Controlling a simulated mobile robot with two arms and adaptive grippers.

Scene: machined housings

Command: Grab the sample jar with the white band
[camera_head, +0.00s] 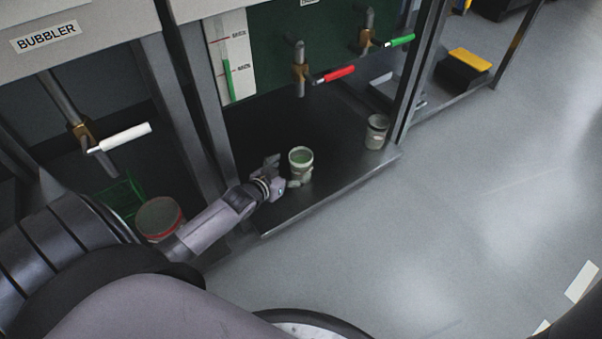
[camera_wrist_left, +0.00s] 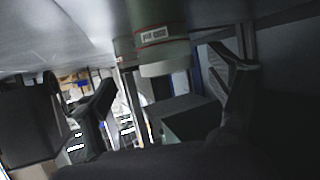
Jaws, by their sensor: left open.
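A small jar (camera_head: 301,158) with a pale rim and green inside stands on the dark shelf. My left gripper (camera_head: 284,174) is open right at it, with one finger to its left and one low in front. In the left wrist view, a grey-green jar (camera_wrist_left: 165,66) with a small red-edged white label appears between the open fingers of my left gripper (camera_wrist_left: 165,95). No grip on it shows. A second jar (camera_head: 376,133), greyish with a light band, stands farther right near the shelf post. Which jar is the white-banded one is hard to tell. My right gripper is out of view.
A red-rimmed round container (camera_head: 159,217) and a green wire rack (camera_head: 121,198) are in the left bay. Valves with red (camera_head: 334,75) and green handles hang above the shelf. Metal posts (camera_head: 188,95) flank the bay.

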